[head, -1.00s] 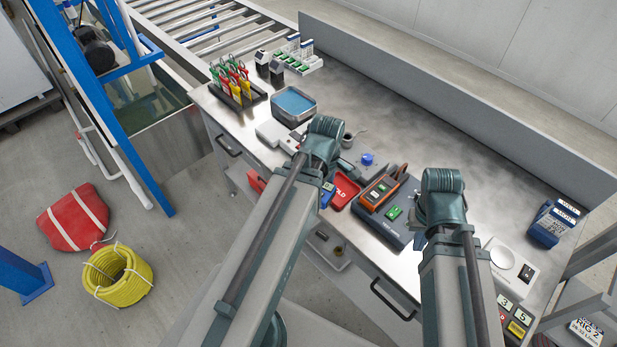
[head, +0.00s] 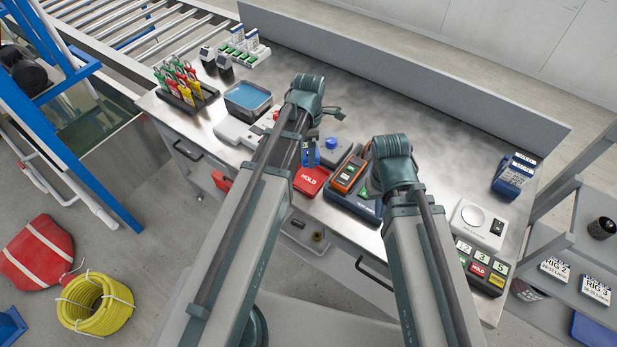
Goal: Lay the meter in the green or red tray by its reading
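The meter (head: 347,175), a handheld with an orange edge and dark face, lies on a dark blue-grey case (head: 349,205) with a green patch beside it. The red tray (head: 311,180), lettered HOLD, lies just left of it and looks empty where it shows. No green tray can be made out. My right gripper (head: 366,165) is over the right side of the meter and case; my wrist hides its fingertips. My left gripper (head: 309,155) is above the back of the red tray, with a small blue patch at its fingers. I cannot tell whether it holds that.
A blue-filled basin (head: 248,98) and a rack of coloured tags (head: 185,87) stand at the bench's left. The bench's back middle is clear.

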